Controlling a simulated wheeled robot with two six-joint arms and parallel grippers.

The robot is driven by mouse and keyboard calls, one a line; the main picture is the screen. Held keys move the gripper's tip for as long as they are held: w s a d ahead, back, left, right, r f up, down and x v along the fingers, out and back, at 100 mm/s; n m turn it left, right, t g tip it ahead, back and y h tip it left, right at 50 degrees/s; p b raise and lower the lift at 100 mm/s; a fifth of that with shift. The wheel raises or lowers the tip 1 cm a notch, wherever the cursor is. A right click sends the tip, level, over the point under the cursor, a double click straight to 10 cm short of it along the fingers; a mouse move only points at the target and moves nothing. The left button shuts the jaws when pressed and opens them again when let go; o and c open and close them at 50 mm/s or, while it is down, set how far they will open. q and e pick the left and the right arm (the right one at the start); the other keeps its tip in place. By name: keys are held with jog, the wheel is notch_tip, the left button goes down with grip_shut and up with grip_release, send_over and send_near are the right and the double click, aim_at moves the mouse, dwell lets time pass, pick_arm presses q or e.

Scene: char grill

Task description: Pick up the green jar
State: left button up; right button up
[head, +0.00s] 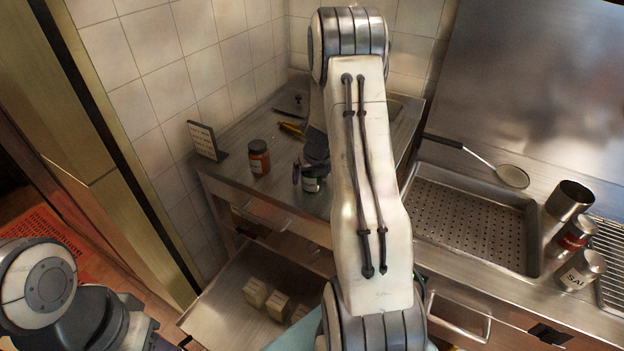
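A small jar with a dark body and a pale label (311,185) stands on the steel counter, partly hidden by my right gripper and arm; its contents' colour is hard to make out. No jar in view is clearly green. My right gripper (308,168) is at this jar's top, with one dark finger just left of it. The other finger is hidden, so I cannot tell whether it grips the jar. An orange-red jar with a dark lid (259,158) stands to the left, apart from the gripper. My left gripper is out of view.
A small sign (205,141) stands at the counter's left edge. A yellow-handled tool (292,128) lies behind the jars. Below, an open drawer (222,298) holds pale blocks. To the right are a perforated pan (470,222), a skimmer (511,176) and a salt shaker (581,270).

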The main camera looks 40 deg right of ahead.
jog(key=shift+r, duration=0.1)
grip_shut()
